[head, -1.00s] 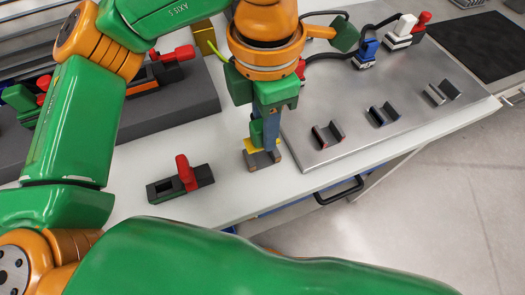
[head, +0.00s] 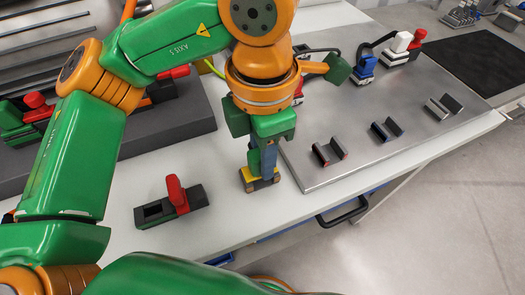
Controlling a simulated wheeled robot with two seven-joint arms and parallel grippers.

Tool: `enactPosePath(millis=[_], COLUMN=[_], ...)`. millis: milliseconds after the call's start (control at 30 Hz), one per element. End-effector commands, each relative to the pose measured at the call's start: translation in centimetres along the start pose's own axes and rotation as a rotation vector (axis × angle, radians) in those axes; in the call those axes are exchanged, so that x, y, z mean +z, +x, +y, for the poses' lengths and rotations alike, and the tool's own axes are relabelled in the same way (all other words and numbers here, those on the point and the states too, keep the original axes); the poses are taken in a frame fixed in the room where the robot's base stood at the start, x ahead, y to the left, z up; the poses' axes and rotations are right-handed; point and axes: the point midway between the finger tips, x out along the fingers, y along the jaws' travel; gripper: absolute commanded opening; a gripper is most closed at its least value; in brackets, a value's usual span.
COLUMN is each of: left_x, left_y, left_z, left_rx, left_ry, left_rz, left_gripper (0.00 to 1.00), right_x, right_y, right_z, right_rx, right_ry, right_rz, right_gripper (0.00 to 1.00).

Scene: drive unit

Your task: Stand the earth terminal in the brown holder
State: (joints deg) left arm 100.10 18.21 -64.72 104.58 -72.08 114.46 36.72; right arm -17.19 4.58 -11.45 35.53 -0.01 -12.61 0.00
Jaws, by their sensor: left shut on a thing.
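My left gripper (head: 262,158) points down over the table, left of the metal plate. It is shut on the earth terminal (head: 254,174), whose yellow part shows below the fingers. The terminal looks upright. The brown holder (head: 277,181) is directly under it, with only its brown ends and a bit of grey showing. The yellow part sits low between these ends; I cannot tell whether it rests on the holder's floor. My right gripper is not in view.
The metal plate (head: 345,175) carries a red-edged holder (head: 330,153), a blue-edged one (head: 387,131) and a grey one (head: 443,107), all empty. Blue (head: 365,70) and white (head: 397,48) terminals stand behind. A black block with a red lever (head: 174,194) lies at left.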

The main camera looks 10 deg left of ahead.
Motion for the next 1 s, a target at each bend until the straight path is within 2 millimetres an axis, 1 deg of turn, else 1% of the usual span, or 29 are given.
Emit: enactPosePath(millis=[467, 500, 567, 600, 867, 933, 1000], left_x=[0.0, 0.0, 0.0, 0.0, 0.0, 0.0, 0.1], left_y=[0.3, 0.2, 0.2, 0.2, 0.2, -0.3, -1.7], left_z=[0.0, 0.0, 0.0, 0.0, 0.0, 0.0, 0.0], left_rx=[0.0, 0.0, 0.0, 0.0, 0.0, 0.001, 0.003], left_ry=[0.0, 0.0, 0.0, 0.0, 0.0, -0.001, -0.001], left_rz=[0.0, 0.0, 0.0, 0.0, 0.0, -0.001, -0.003], left_gripper=[0.0, 0.4, 0.56, 0.67, 0.67, 0.67, 0.67], right_x=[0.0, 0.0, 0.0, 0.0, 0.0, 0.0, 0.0], right_y=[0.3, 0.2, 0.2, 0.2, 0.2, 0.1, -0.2], right_z=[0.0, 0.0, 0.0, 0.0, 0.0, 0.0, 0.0], right_rx=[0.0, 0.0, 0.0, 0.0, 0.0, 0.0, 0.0], right_ry=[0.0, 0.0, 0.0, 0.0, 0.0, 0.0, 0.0], right_rz=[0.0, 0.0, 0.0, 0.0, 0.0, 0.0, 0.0], right_gripper=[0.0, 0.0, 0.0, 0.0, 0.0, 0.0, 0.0])
